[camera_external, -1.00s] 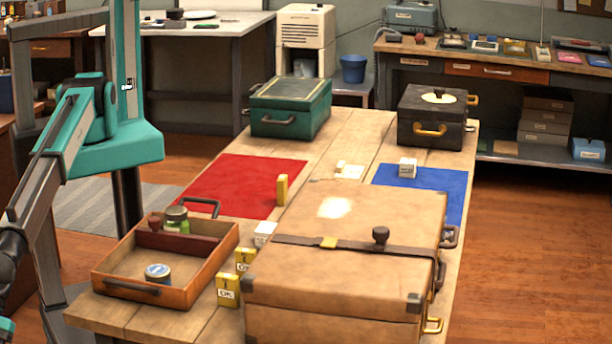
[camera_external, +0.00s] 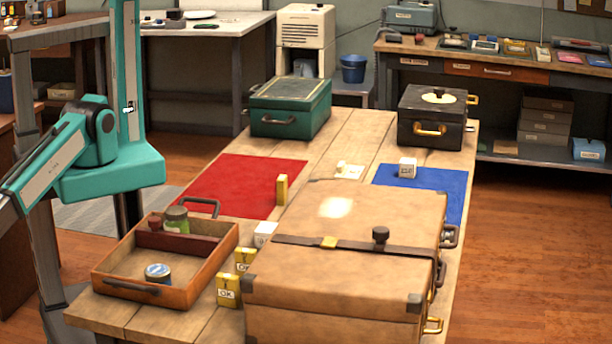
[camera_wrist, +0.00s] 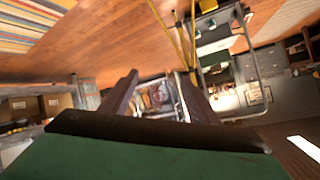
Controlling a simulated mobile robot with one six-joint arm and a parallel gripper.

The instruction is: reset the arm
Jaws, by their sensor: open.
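My gripper (camera_wrist: 160,76) shows in the wrist view with its two dark fingers apart and nothing seen between them. In the external view my teal and grey arm is at the left edge, and its gripper end is out of frame. The wrist view looks across a wooden floor and distant furniture, tilted. The worktable (camera_external: 345,135) stands to the right of my arm in the external view, with the gripper not seen touching anything on it.
On the table are a wooden tray (camera_external: 107,284) with a jar and a tin, a large tan case (camera_external: 340,290), a green case (camera_external: 290,105), a black case (camera_external: 432,115), a red mat (camera_external: 235,185), a blue mat (camera_external: 440,180) and small blocks. Floor at right is clear.

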